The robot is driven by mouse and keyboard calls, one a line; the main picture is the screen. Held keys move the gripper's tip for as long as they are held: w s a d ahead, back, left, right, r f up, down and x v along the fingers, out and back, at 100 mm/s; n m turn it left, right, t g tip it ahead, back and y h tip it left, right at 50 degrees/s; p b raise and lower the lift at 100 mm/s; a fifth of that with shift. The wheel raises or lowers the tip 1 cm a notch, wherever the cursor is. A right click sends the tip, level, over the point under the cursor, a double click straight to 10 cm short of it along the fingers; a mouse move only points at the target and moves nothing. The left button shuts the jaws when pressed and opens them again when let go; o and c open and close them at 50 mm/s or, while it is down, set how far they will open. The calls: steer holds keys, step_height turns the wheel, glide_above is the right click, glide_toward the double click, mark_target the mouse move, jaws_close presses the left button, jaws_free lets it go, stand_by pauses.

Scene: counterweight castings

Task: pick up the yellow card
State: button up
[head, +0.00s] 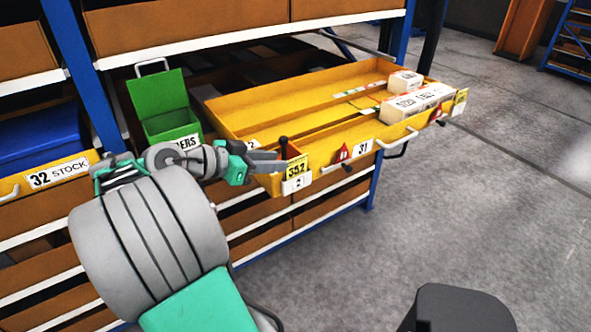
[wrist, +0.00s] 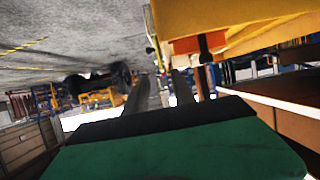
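A yellow card (head: 297,167) marked 352 stands upright at the near left corner of the open yellow drawer (head: 310,155), above a small white label marked 2. My gripper (head: 279,163) is just left of this card, its fingertips close to the card's left edge; I cannot tell whether they touch it. In the wrist view the two grey fingers (wrist: 163,80) stand apart with a gap between them, beside the yellow drawer wall (wrist: 240,35). The card is not clear in the wrist view. A second yellow card (head: 459,102) is at the drawer's right corner.
A black-topped peg (head: 283,148) rises beside the near card. Red triangular signs (head: 342,153) and a plate marked 31 are on the drawer front. White boxes (head: 417,101) lie at the drawer's right end. A green bin (head: 168,110) stands left of it.

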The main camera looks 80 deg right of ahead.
mark_target(294, 159)
steer(key=x, duration=0.7)
steer(key=shift+s+d, duration=0.15)
steer(key=shift+d, duration=0.2)
steer(key=shift+c, duration=0.3)
jaws_close()
steer(key=shift+r, duration=0.1)
